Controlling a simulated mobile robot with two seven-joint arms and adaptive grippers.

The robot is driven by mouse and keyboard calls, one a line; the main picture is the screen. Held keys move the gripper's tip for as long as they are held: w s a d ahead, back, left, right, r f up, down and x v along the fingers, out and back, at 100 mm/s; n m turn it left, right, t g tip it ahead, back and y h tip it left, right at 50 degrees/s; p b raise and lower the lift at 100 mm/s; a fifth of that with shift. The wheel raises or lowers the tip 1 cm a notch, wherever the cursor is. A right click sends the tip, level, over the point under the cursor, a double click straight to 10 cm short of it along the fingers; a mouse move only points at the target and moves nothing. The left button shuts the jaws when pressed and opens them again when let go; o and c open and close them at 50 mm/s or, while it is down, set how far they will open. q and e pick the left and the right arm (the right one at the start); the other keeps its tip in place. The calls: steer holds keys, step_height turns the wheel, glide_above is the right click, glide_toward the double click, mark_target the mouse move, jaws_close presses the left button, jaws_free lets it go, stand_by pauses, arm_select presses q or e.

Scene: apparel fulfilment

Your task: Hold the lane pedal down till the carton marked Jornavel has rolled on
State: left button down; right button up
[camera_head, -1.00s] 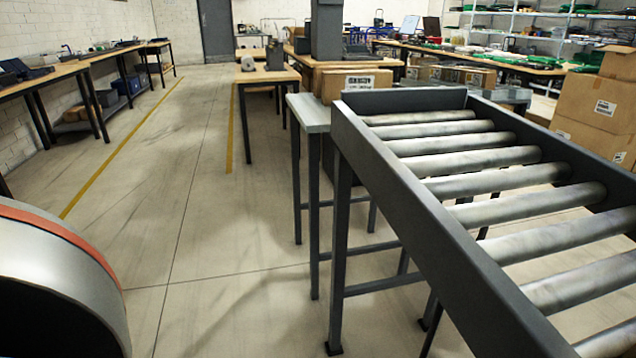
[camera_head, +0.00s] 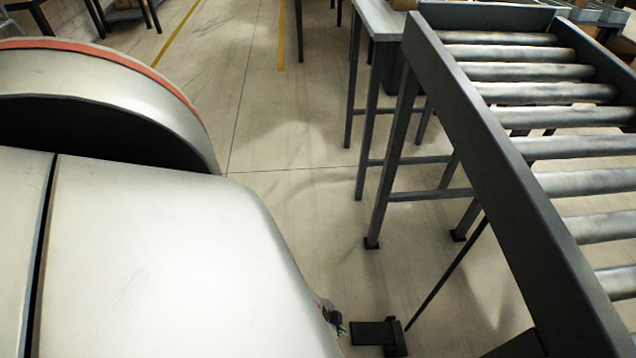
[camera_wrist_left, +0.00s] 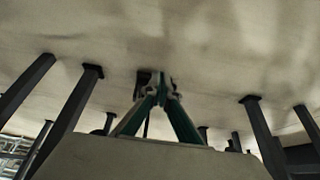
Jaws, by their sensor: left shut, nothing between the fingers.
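The lane pedal (camera_head: 372,333) is a small black plate low on the floor, left of the roller lane (camera_head: 505,165). A thin dark rod (camera_head: 447,275) slants from beside it up toward the lane. My left gripper (camera_head: 331,318) shows only in part past my large pale arm, close to the pedal's left end. In the left wrist view the gripper (camera_wrist_left: 160,82) is shut and empty, with a dark shape just behind its tips; I cannot tell whether they touch. The pedal looks unpressed or barely moved; I cannot tell which. No Jornavel marking is readable. My right gripper is out of view.
The lane's dark legs (camera_head: 392,165) stand close to the right of my arm. The visible rollers are empty. A grey side table (camera_head: 372,20) adjoins the far end, with a carton's edge (camera_head: 403,4) cut off at the top. Floor between is clear.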

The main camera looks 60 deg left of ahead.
arm_select(q)
steer(key=s+a+r+p, duration=0.1)
steer(key=s+r+p, duration=0.1)
steer(key=s+r, duration=0.2)
steer(key=shift+a+r, duration=0.15)
steer(key=shift+a, duration=0.25)
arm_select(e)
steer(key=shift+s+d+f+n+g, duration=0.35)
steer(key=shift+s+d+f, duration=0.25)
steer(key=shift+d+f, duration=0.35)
arm_select(q)
steer(key=shift+s, duration=0.15)
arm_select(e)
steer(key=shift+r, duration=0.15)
